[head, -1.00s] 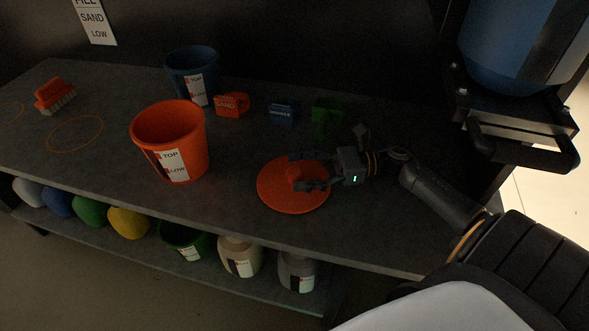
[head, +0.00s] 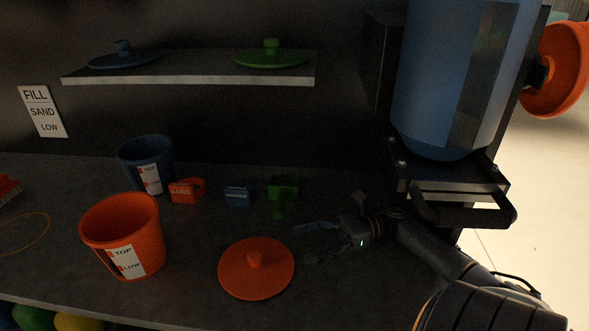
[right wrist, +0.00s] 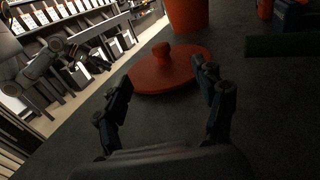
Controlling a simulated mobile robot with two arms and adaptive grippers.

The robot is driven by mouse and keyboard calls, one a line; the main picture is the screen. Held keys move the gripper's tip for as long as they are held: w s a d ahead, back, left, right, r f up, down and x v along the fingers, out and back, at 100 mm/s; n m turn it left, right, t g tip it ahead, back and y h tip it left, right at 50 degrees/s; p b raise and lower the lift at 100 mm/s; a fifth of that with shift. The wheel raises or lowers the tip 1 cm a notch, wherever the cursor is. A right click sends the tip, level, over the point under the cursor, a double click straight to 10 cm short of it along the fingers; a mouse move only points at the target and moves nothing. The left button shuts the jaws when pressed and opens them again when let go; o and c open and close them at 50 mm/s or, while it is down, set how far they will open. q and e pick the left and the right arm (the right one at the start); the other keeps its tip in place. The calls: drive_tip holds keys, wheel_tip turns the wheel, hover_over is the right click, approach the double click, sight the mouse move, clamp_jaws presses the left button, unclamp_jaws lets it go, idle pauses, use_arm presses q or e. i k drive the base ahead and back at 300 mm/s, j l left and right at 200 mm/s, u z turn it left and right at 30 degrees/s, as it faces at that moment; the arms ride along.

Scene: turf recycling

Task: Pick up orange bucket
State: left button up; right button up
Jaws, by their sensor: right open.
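The orange bucket (head: 133,232) stands upright and open on the dark counter, with a white TOP/LOW label on its front. Its lower part also shows at the top of the right wrist view (right wrist: 187,14). An orange lid (head: 256,268) with a knob lies flat on the counter to the right of the bucket; it also shows in the right wrist view (right wrist: 172,68). My right gripper (head: 308,243) is open and empty, just right of the lid and apart from it. In the right wrist view its fingers (right wrist: 160,82) are spread on either side of the lid's near part. My left gripper is not in view.
A blue bucket (head: 146,163) stands behind the orange one. Orange (head: 186,191), blue (head: 238,194) and green (head: 284,188) scoop-like items sit along the back. A shelf (head: 190,78) holds blue and green lids. A large blue container (head: 445,80) hangs at right.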

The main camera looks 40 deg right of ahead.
sight(123, 229)
drive_tip(key=k+j, duration=0.35)
drive_tip(key=j, duration=0.15)
drive_tip(key=k+j, duration=0.4)
drive_tip(key=j, duration=0.15)
